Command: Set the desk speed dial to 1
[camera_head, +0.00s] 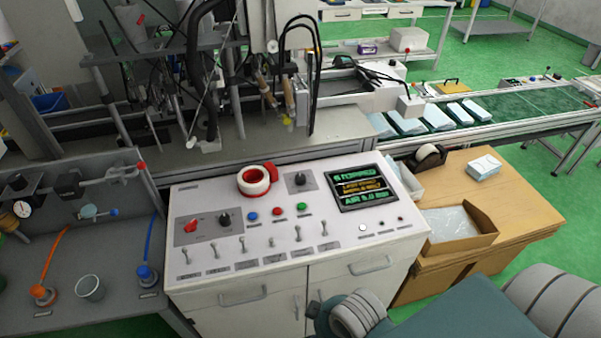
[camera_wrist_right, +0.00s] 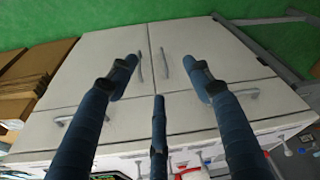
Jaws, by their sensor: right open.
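The white control desk (camera_head: 215,265) stands in front of me. It has two black dials: one (camera_head: 224,218) on a grey plate at the left beside a red switch (camera_head: 190,226), and one (camera_head: 299,179) on a grey plate at the back, left of the screen. Their markings are too small to read, so I cannot tell which is the speed dial or its setting. My right gripper (camera_wrist_right: 160,76) is open and empty before the desk's cabinet doors, away from the dials. My left gripper is not in view.
The screen (camera_head: 363,188) reads STOPPED. A wooden table (camera_head: 520,205) with an open carton stands at right. Machinery rises behind the desk.

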